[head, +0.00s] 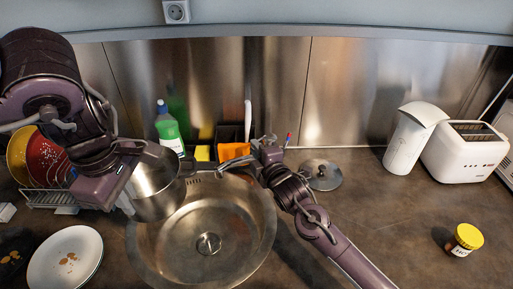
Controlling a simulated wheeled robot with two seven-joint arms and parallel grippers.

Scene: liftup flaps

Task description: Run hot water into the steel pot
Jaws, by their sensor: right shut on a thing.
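The steel pot (158,187) is at the left side of the round steel sink (208,262), over its rim and slightly tilted. I cannot tell if it rests on anything. My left gripper (126,203) is at the pot's left side; its body hides part of the pot, and whether its fingers grip the wall is unclear. The grey tap (232,163) reaches over the back of the sink. My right gripper (259,158) is shut on a part of the tap at its right, mostly hidden by the gripper. No water stream shows.
A green bottle (168,128) and a yellow sponge (202,153) stand behind the sink. A dish rack (48,197) and white plate (65,258) are left. A pot lid (321,175), white jug (408,140), toaster (462,152) and yellow-capped jar (465,239) are right.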

